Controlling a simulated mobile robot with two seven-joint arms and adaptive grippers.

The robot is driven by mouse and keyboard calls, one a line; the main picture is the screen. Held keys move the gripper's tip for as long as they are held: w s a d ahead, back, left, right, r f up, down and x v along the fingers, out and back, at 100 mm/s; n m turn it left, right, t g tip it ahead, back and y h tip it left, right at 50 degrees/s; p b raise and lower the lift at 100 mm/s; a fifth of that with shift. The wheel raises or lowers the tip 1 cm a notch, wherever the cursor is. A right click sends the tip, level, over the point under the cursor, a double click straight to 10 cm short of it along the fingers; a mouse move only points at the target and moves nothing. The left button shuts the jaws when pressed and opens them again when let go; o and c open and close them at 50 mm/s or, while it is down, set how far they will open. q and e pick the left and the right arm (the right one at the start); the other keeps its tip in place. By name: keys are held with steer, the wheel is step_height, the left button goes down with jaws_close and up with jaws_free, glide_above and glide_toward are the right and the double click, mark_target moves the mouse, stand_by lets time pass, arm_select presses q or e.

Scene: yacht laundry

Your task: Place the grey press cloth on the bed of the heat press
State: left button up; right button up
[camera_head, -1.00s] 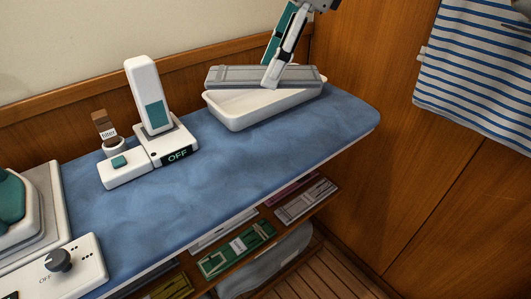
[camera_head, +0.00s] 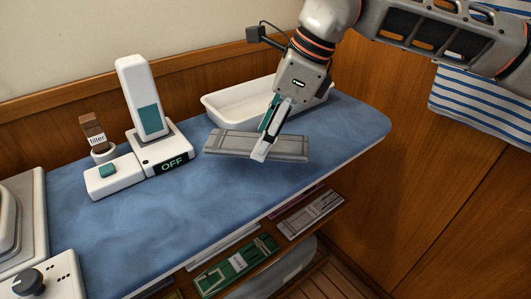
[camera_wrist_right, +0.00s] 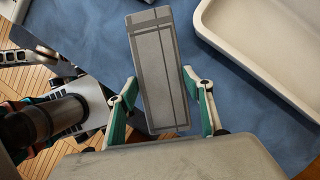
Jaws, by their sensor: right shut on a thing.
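The grey press cloth (camera_head: 232,143) is a flat folded bundle with darker stripes. My right gripper (camera_head: 262,152) is shut on it and holds it level above the blue counter, in front of the white tray. In the wrist view the cloth (camera_wrist_right: 158,70) lies between the two fingers of the right gripper (camera_wrist_right: 162,105). The heat press (camera_head: 18,215), white and grey, is at the left edge of the head view, cut off by the frame. Its bed cannot be made out clearly.
An empty white tray (camera_head: 228,105) stands behind the cloth; its rim also shows in the wrist view (camera_wrist_right: 222,45). A white device marked OFF (camera_head: 160,150) and a brown-topped filter item (camera_head: 95,135) stand between cloth and press. The blue counter (camera_head: 170,215) is clear in front.

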mark_target(266, 166)
steer(key=shift+f+b, duration=0.4)
steer(key=shift+f, duration=1.9)
steer(key=shift+f, duration=0.1)
steer(key=o, duration=0.9)
